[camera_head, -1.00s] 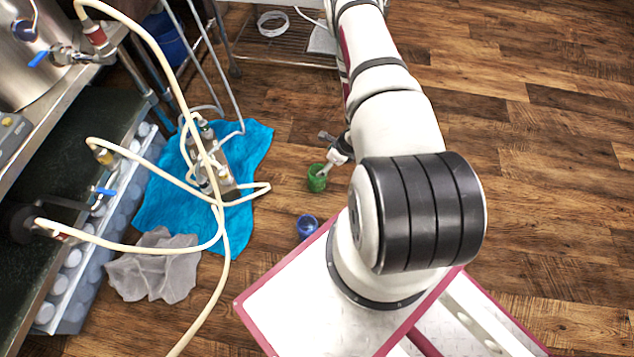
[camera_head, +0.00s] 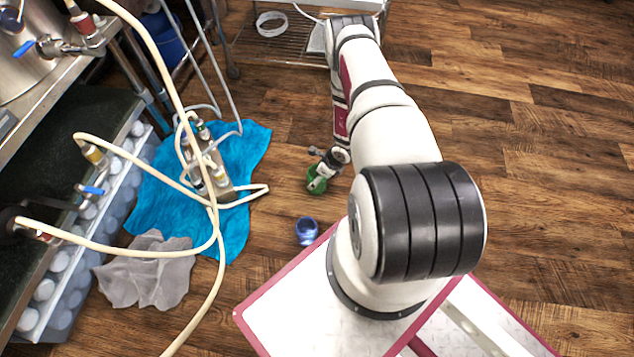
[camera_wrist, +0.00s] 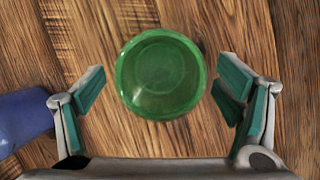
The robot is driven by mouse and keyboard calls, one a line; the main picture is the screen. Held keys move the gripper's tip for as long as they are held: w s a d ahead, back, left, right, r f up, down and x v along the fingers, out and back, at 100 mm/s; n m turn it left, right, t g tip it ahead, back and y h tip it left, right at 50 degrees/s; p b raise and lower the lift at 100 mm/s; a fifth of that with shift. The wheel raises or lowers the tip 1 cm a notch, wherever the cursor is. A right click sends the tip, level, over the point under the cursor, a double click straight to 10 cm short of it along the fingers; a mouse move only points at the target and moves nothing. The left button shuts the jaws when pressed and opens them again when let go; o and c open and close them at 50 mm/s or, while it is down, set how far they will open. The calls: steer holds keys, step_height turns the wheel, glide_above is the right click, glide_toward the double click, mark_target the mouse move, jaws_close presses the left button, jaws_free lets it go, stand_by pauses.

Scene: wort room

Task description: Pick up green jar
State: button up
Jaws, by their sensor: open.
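The green jar (camera_head: 314,186) stands on the wooden floor, left of my arm, in the head view. In the wrist view the green jar (camera_wrist: 161,75) is seen from above as a round green shape. My gripper (camera_wrist: 160,84) is open, with one green-padded finger on each side of the jar and a gap on both sides. In the head view my gripper (camera_head: 318,178) is over the jar and partly covers it. I cannot tell how far the fingertips are above the floor.
A blue cloth (camera_head: 235,165), grey cloth (camera_head: 150,272) and looping hoses (camera_head: 211,260) lie to the left. Floor at right is clear.

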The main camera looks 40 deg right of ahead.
steer(key=b+x, duration=0.1)
steer(key=x, duration=0.2)
steer(key=shift+f+b, duration=0.15)
steer(key=shift+b, duration=0.2)
steer(key=shift+c, duration=0.2)
steer(key=c, duration=1.4)
